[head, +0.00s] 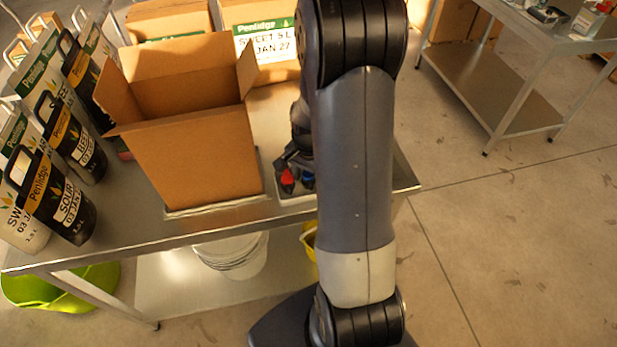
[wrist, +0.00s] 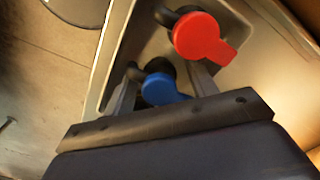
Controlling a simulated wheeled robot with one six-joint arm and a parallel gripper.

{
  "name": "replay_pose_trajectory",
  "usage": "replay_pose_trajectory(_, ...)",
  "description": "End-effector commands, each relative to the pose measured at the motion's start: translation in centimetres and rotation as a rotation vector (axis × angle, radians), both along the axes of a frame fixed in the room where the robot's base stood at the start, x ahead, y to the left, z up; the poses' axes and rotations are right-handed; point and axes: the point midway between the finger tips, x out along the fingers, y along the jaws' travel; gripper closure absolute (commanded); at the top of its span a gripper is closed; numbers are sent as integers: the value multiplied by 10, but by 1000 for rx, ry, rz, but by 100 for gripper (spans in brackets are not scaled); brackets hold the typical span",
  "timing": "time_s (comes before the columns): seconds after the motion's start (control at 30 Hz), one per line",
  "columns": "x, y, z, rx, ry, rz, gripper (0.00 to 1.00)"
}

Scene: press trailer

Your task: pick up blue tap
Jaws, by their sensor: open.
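The blue tap (wrist: 160,90) lies in a shallow light tray (wrist: 228,22), below the red tap (wrist: 200,38) in the wrist view. My gripper (wrist: 163,70) is open, with one finger on each side of the blue tap. I cannot tell whether either finger touches it. In the head view the blue tap (head: 308,181) and the red tap (head: 287,180) show small under my gripper (head: 296,160), beside my arm. My arm hides part of the tray (head: 290,199) there.
An open cardboard box (head: 195,165) stands close left of the tray on the metal table (head: 130,215). Several labelled jugs (head: 75,140) stand at the far left. More boxes (head: 262,35) are behind. Another metal table (head: 500,85) is at the upper right, with clear floor between.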

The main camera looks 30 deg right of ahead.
Motion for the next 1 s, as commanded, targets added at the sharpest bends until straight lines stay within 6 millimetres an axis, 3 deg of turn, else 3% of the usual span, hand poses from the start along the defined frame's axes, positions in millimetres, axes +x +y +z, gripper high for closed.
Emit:
replay_pose_trajectory(0.1,0,0,0,0,0,0,47)
replay_pose_trajectory(0.6,0,0,0,0,0,0,88)
replay_pose_trajectory(0.87,0,0,2,0,-1,0,88)
replay_pose_trajectory(1.0,1,0,13,-1,-4,0,88)
